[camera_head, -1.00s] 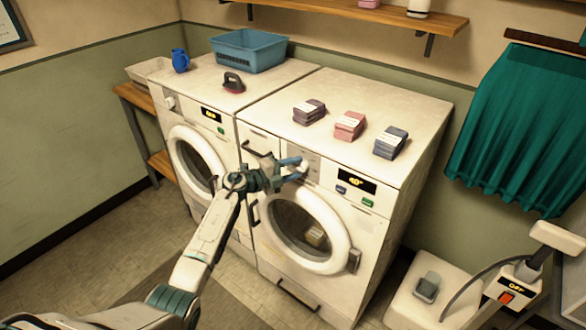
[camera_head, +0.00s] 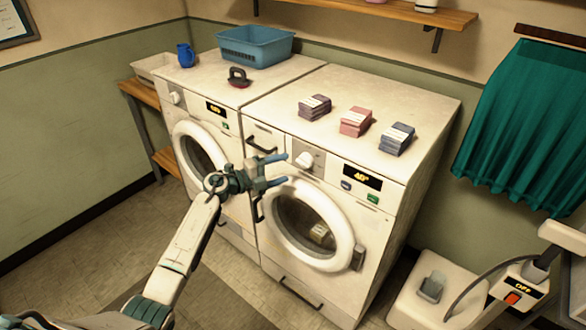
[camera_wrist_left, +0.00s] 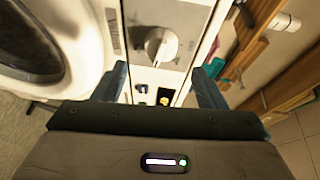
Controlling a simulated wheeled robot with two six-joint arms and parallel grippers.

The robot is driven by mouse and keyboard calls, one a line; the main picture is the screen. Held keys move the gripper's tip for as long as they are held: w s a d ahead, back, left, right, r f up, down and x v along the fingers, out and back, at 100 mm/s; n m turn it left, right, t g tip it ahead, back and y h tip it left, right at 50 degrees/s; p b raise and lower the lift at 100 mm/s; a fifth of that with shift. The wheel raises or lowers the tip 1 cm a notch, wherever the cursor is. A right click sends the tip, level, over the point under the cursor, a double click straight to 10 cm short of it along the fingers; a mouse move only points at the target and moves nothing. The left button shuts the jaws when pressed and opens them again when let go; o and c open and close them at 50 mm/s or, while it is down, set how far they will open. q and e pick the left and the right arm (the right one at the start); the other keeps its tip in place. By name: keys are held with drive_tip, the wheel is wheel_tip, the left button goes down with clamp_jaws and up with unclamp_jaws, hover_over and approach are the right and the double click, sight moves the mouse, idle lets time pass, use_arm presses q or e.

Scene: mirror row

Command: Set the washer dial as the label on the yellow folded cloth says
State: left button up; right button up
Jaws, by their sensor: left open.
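The right-hand washer (camera_head: 386,222) has a white dial (camera_head: 304,160) on a grey panel. A lit yellow display (camera_head: 362,178) sits to its right and seems to read 40°. In the left wrist view the dial (camera_wrist_left: 161,45) stands ahead of the fingers. My left gripper (camera_head: 284,169) is open and empty, just left of the dial and apart from it. A small yellowish folded cloth (camera_head: 319,232) shows through the round door glass; its label is too small to read. My right gripper is not in view.
Three labelled folded stacks, purple (camera_head: 314,107), pink (camera_head: 355,122) and blue-grey (camera_head: 396,139), lie on the washer top. A second washer (camera_head: 232,152) stands at left with a blue basket (camera_head: 256,46) on top. Green (camera_head: 373,198) and blue (camera_head: 346,185) buttons sit below the display.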

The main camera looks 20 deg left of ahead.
use_arm(q)
drive_tip(key=shift+b+v, duration=0.4)
drive_tip(key=shift+v, duration=1.8)
drive_tip(key=s+a+f+n+t+y, duration=0.1)
drive_tip(key=s+a+f+n+y, duration=0.15)
drive_tip(key=f+n, duration=0.6)
drive_tip(key=s+a+f+n+t+y, duration=0.1)
drive_tip(key=s+f+n+t+y, duration=0.2)
drive_tip(key=f, duration=1)
drive_tip(key=s+a+f+n+g+y, duration=0.2)
drive_tip(key=s+f+n+y, duration=0.15)
drive_tip(key=s+f, duration=0.5)
drive_tip(key=s+a+f+n+g+y, duration=0.15)
drive_tip(key=s+f+n+g, duration=0.35)
drive_tip(key=f, duration=0.7)
drive_tip(key=s+d+f+n+g+y, duration=0.1)
drive_tip(key=s+f+g, duration=0.1)
drive_tip(key=s+f, duration=0.7)
drive_tip(key=s+d+f+n+g+y, duration=0.15)
drive_tip(key=s+f, duration=0.35)
drive_tip(key=s, duration=0.8)
drive_tip(key=s+d+f+n+g, duration=0.1)
drive_tip(key=s+d+f+g, duration=0.1)
drive_tip(key=s, duration=0.8)
drive_tip(key=s+d+f+n+g, duration=0.1)
drive_tip(key=s+f+n+g, duration=0.1)
drive_tip(key=s, duration=0.9)
drive_tip(key=shift+d+f+g+h, duration=0.35)
drive_tip(key=shift+f+g, duration=0.2)
drive_tip(key=shift+f, duration=0.45)
